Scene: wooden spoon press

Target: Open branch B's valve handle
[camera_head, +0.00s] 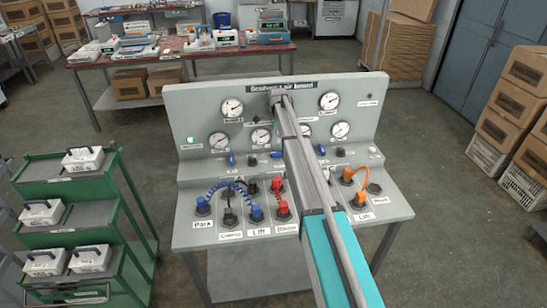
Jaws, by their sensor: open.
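A grey control panel (195,105) on a bench holds several round gauges and a row of small blue handles. My arm reaches up from the bottom right across the panel. My gripper (272,118) is small and partly hidden at its far end, near the panel's upper middle. It is open, with nothing visible in it.
Blue, red and orange hose connectors (257,213) stand on the bench's sloping front. A green cart (70,190) with white boxes stands left. A red-topped table (150,55) is behind. Cardboard boxes (515,110) stand right. Floor is clear between the bench and the right boxes.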

